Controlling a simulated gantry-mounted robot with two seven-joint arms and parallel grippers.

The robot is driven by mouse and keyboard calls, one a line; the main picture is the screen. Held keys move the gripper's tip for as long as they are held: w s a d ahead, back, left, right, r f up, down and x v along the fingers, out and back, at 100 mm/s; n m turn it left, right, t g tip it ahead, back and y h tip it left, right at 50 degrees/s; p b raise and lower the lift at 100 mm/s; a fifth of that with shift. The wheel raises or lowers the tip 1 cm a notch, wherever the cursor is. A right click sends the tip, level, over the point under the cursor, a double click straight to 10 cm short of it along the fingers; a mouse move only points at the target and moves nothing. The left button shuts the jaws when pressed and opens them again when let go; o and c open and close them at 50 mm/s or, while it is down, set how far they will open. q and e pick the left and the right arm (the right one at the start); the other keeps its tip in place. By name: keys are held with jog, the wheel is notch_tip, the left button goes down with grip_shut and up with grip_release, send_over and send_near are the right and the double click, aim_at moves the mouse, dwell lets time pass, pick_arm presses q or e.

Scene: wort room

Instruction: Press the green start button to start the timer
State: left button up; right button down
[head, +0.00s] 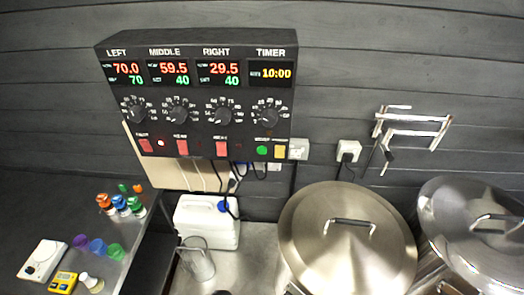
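The black control panel (200,75) hangs on the dark plank wall in the head view. Its TIMER display (271,73) at the right end reads 10:00 in yellow. The round green button (262,150) is on the bottom row below the timer knob (268,116). Nothing covers the green button. I cannot make out either of my grippers in this view.
A large lidded steel pot (330,240) stands below and right of the panel, with another (475,225) further right. A white jug (207,222) and a clear pitcher (197,260) stand below the panel. Metal wall bars (412,131) stick out at right.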

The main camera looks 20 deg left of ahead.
pick_arm(q)
grip_shut()
dwell(1.5)
